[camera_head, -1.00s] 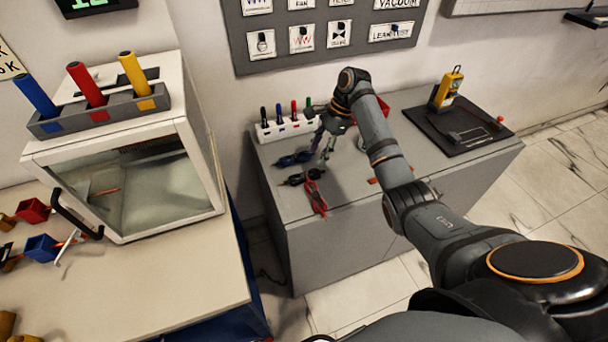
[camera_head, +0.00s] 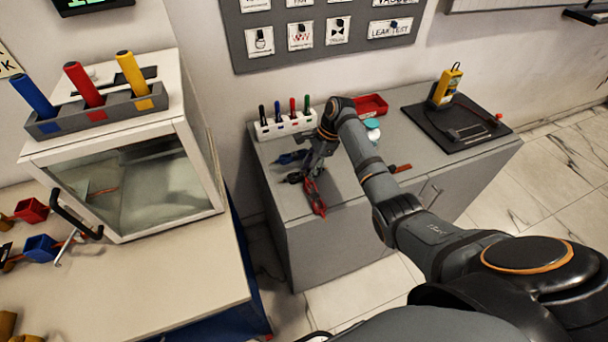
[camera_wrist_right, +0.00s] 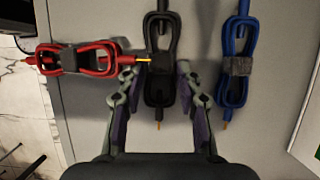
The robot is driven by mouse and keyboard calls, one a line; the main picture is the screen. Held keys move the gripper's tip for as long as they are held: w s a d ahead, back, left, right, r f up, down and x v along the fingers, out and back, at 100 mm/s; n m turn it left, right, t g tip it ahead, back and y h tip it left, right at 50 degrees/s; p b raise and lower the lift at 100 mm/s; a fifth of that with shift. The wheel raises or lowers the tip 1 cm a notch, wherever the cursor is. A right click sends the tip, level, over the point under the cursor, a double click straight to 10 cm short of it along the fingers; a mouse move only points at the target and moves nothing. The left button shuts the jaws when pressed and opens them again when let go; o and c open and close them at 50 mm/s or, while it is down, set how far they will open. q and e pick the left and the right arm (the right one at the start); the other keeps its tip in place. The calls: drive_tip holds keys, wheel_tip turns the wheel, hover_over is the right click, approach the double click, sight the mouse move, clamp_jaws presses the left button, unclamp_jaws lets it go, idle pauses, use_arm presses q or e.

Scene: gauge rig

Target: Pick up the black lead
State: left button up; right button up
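The black lead (camera_wrist_right: 176,45) is a coiled cable with a dark wrap and a gold tip, lying on the grey bench top. In the head view only part of the black lead (camera_head: 293,178) shows beside my gripper. My right gripper (camera_wrist_right: 158,88) is open, with one finger on each side of the lower half of the black lead; gaps show between fingers and lead. It also shows in the head view (camera_head: 307,176), low over the bench. My left gripper is in neither view.
The red lead (camera_wrist_right: 92,59) lies left of the black one, its gold tip close to the left finger. The blue lead (camera_wrist_right: 238,67) lies to the right. A white rack (camera_head: 285,126) with several markers and a red tray (camera_head: 372,104) stand behind.

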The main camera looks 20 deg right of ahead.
sight(304, 172)
clamp_jaws()
drive_tip(key=shift+r, duration=0.1)
drive_tip(key=shift+w+r, duration=0.1)
drive_tip(key=shift+r, duration=0.15)
wheel_tip(304, 172, up, 3)
drive_tip(key=shift+f, duration=0.2)
drive_tip(key=s+r, duration=0.1)
drive_tip(key=s+a+r, duration=0.1)
drive_tip(key=r, duration=0.1)
drive_tip(key=s+a+r, duration=0.1)
drive_tip(key=s+r, duration=0.1)
drive_tip(key=shift+s+r+p, duration=0.1)
drive_tip(key=shift+r+p, duration=0.15)
drive_tip(key=shift+p, duration=0.15)
drive_tip(key=s+a+r+p, duration=0.4)
drive_tip(key=s+p, duration=0.2)
drive_tip(key=s, duration=0.2)
drive_tip(key=shift+s, duration=0.35)
